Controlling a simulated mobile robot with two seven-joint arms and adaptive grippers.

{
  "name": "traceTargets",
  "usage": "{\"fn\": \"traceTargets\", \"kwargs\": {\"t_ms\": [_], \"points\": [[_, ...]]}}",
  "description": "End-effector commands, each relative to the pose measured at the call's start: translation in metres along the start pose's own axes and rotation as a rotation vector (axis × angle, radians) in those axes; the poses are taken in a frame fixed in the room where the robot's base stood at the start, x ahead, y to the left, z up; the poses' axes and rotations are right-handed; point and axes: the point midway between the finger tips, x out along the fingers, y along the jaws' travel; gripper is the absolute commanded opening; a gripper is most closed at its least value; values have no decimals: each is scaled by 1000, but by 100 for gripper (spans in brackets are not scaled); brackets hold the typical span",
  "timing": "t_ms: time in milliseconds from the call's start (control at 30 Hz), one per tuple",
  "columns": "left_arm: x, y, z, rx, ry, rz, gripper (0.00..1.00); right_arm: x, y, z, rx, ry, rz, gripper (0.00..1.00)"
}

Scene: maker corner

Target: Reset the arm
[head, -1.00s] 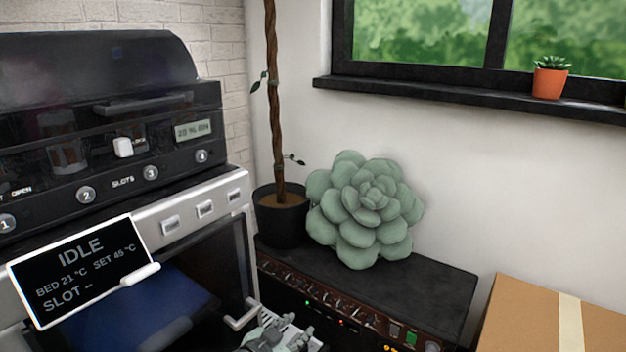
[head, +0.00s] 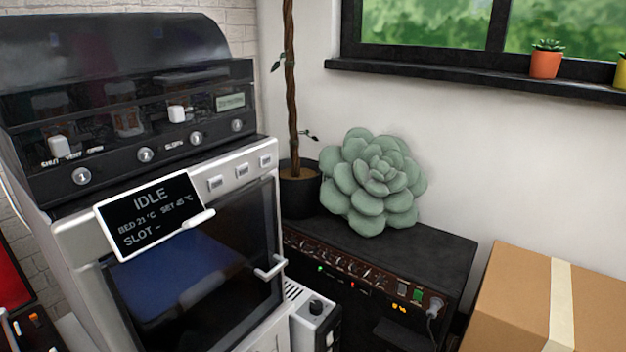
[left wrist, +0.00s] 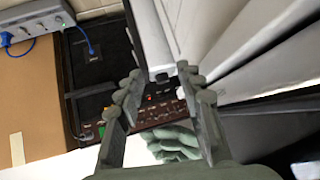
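My left gripper (left wrist: 163,82) shows in the left wrist view. Its two fingers stand apart with nothing between them. Beyond them are the dark amplifier-like box with a row of knobs and part of the green succulent-shaped cushion (left wrist: 172,140). A pale panelled body is close by on the right of that view. Neither gripper shows in the head view, and my right gripper is in no view.
In the head view, a machine with an IDLE display (head: 152,215) stands at left, its glass door with a handle (head: 270,268) closed. The black box (head: 420,250) bears the cushion (head: 375,185); a potted plant (head: 298,190) stands behind. A cardboard box (head: 510,300) is at right.

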Motion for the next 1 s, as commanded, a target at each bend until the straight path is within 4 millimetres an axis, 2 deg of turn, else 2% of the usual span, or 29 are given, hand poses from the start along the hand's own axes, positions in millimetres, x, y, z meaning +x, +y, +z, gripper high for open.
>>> {"fn": "traceTargets", "kwargs": {"t_ms": [33, 167, 300, 433, 500, 600, 1000], "points": [[-11, -2, 24, -30, -56, -13, 37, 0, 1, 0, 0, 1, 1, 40], [-47, -14, 92, -106, -228, -65, 37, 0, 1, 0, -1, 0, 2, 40], [-99, -28, 163, -182, -418, -128, 37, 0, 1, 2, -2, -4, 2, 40], [-139, -37, 207, -229, -547, -173, 37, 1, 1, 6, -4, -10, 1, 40], [-153, -39, 221, -243, -589, -188, 37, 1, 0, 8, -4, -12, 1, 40], [-163, -41, 230, -253, -619, -199, 37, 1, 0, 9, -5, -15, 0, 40], [-165, -42, 231, -254, -624, -200, 37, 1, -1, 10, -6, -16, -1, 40]]}}
